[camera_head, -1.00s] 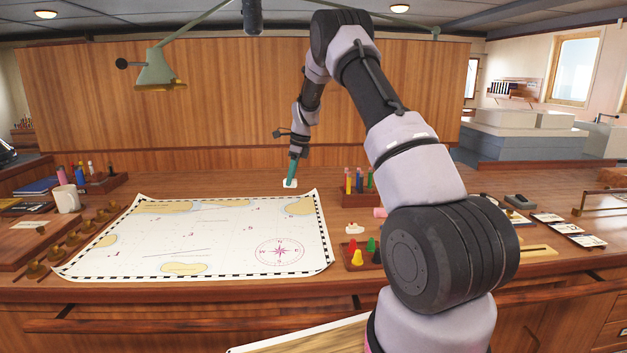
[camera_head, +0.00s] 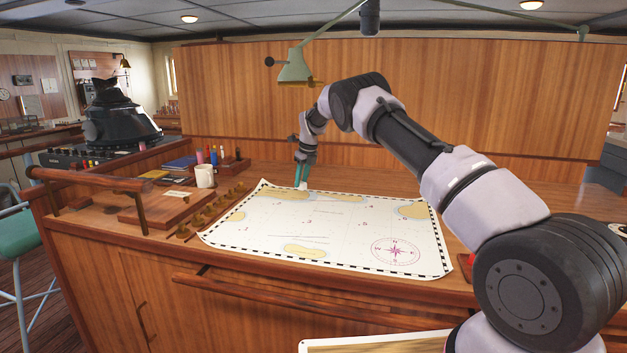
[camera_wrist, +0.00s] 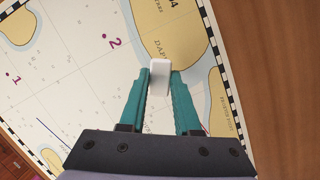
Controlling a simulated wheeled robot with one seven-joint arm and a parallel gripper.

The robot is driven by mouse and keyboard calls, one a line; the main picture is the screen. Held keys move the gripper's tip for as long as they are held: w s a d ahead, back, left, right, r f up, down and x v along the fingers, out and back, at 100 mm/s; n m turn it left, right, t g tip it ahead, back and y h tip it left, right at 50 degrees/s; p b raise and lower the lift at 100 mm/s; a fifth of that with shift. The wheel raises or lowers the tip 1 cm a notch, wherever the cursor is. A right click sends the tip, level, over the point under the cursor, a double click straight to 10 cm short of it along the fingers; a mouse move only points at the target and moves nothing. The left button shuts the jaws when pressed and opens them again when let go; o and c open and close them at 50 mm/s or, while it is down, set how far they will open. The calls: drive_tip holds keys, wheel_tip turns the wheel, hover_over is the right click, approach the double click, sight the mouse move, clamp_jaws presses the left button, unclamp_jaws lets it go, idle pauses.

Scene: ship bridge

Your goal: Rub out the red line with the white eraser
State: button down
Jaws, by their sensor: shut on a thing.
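My gripper (camera_head: 302,181) is at the far edge of the paper chart (camera_head: 345,240), left of its middle. In the wrist view its teal fingers (camera_wrist: 159,88) are shut on the small white eraser (camera_wrist: 160,76). The eraser is over the chart beside a tan land patch (camera_wrist: 180,35); I cannot tell whether it touches the paper. A dark blue line (camera_wrist: 52,136) shows at the lower left of the wrist view, and magenta numbers are scattered on the chart.
A white mug (camera_head: 205,176) and a holder with coloured markers (camera_head: 225,165) stand left of the chart. A row of brass-knobbed pieces (camera_head: 208,210) lies along its left edge. A green lamp (camera_head: 294,68) hangs above. The desk behind the chart is clear.

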drive_tip(key=shift+a+f, duration=0.15)
drive_tip(key=shift+f, duration=0.55)
wheel_tip(320, 180, down, 3)
drive_tip(key=d, duration=0.5)
drive_tip(key=s+d, duration=0.1)
drive_tip(key=d, duration=1.1)
drive_tip(key=shift+s+d+r, duration=0.15)
drive_tip(key=shift+s+d, duration=0.1)
drive_tip(key=shift+s, duration=0.05)
approach(307, 200)
drive_tip(key=a+f, duration=0.2)
drive_tip(key=w+a+f, duration=0.1)
drive_tip(key=a+f, duration=0.1)
drive_tip(key=f, duration=0.1)
drive_tip(key=shift+w, duration=0.1)
drive_tip(key=shift+f, duration=0.4)
idle(1.8)
drive_tip(key=shift+d, duration=0.1)
drive_tip(key=shift+d, duration=1.2)
drive_tip(key=shift+d, duration=0.15)
